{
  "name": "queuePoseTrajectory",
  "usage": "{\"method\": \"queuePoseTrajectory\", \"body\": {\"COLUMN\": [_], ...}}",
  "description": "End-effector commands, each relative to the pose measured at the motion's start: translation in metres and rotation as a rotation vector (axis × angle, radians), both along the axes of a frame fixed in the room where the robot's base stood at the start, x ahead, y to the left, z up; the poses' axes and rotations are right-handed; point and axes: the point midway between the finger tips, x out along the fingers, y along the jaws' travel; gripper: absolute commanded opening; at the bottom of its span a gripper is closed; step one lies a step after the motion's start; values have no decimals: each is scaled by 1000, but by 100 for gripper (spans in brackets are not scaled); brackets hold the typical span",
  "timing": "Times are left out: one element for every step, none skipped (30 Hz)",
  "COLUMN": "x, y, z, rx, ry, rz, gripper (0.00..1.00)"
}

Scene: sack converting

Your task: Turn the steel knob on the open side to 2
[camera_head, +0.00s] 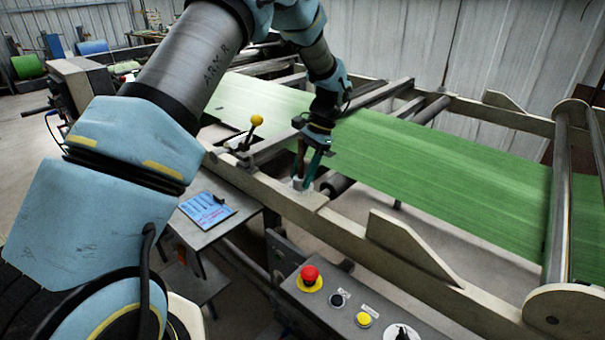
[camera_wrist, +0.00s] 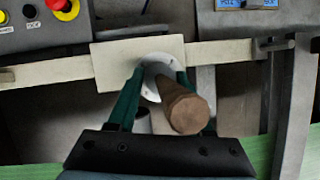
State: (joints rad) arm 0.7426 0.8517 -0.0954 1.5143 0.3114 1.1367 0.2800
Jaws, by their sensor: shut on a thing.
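A pale steel-looking round knob (camera_head: 299,183) sits on a cream plate on the machine's near side rail. A brown cylindrical handle (camera_head: 301,157) stands up from it. My gripper (camera_head: 308,180) comes down over this knob, with a teal finger on either side. In the wrist view, the fingers of my gripper (camera_wrist: 158,78) are shut on the knob around its pale round base (camera_wrist: 152,84). The brown handle (camera_wrist: 188,112) sticks up between the fingers toward the camera. No scale figures can be read at the knob, and the fingers hide part of it.
A yellow-balled lever (camera_head: 256,120) stands on the rail left of my gripper. A control panel (camera_head: 340,318) with a red button (camera_head: 310,275) is in front. A blue sheet (camera_head: 207,209) lies on a side table. Green web (camera_head: 440,170) runs behind the rail.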

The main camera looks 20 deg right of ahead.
Motion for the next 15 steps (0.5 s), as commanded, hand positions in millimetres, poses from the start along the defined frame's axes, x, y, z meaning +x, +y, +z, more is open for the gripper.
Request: {"method": "queuePoseTrajectory", "body": {"x": [0, 0, 0, -1, -1, -1, -1, -1, -1, -1, -1, -2, -1, -1, -2], "y": [0, 0, 0, -1, -1, -1, -1, -1, -1, -1, -1, -1, -1, -1, -1], "z": [0, 0, 0, 0, 0, 0, 0, 0, 0, 0, 0, 0, 1, 1, 0], "rx": [0, 0, -1, -1, 0, 0, 0, 0, 1, 0, 0, 0, 0, 0, -1], "ry": [1, 1, 1, 1, 1, 1, 0, -1, 0, 0, -1, -1, -1, -1, -1], "rz": [-2, -4, -8, -13, -18, -28, -37, -48, -65, -80, -96, -122, -141, -164, -194], "gripper": [0, 0, 0, 0, 0, 0, 0, 0, 0, 0, 0, 0, 0, 0, 0]}}
